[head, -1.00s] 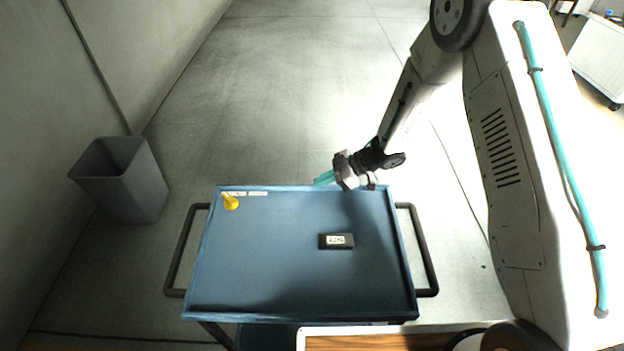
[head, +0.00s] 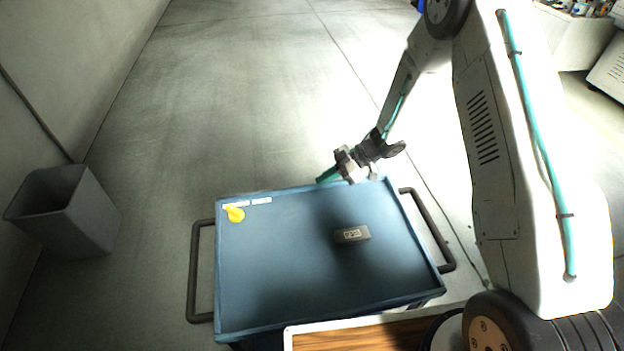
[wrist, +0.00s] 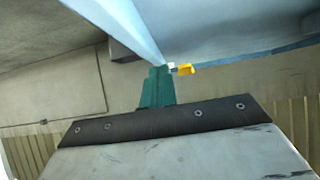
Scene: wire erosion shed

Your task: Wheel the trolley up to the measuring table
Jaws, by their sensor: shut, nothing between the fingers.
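The trolley (head: 300,285) is a blue tray-topped cart with dark side handles, close in front of me in the head view. My gripper (head: 328,175) is shut and empty, its teal fingertips at the trolley's far rim. I cannot tell whether they touch it. In the wrist view the teal fingers (wrist: 158,88) point toward the blue trolley underside or rim (wrist: 125,22). No measuring table can be made out for certain.
On the trolley lie a yellow piece (head: 235,214) at the far left corner and a dark labelled box (head: 352,234). A grey bin (head: 70,212) stands by the left wall. White cabinets (head: 575,40) stand far right. The floor ahead is clear.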

